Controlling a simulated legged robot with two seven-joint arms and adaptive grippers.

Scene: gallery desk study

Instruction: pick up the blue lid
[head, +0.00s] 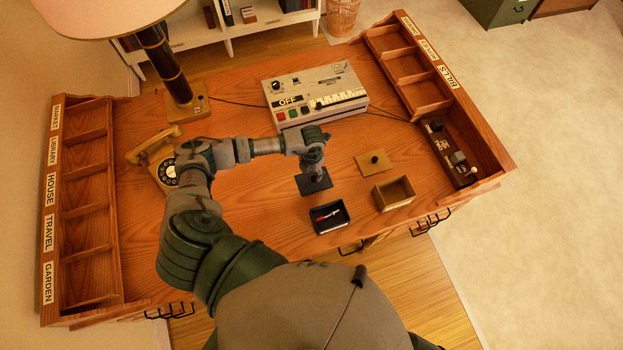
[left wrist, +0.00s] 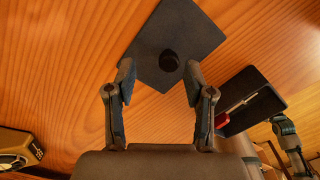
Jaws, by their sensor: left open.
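The blue lid (head: 313,187) is a dark, flat square lying on the desk near its middle. In the left wrist view the lid (left wrist: 178,30) shows its dark round knob (left wrist: 169,60). My left gripper (head: 317,172) is over the lid in the head view and partly covers it. In the left wrist view my left gripper (left wrist: 158,75) is open, with its fingertips on either side of the knob and nothing visibly held. A jointed part at the right edge of that view may be my right gripper; its jaws are unclear.
An open dark box (head: 329,218) with a red item inside stands just in front of the lid. A wooden box (head: 393,194) and its knobbed lid (head: 367,164) are to the right. A grey machine (head: 315,92) is behind, and a telephone (head: 165,172) is at left.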

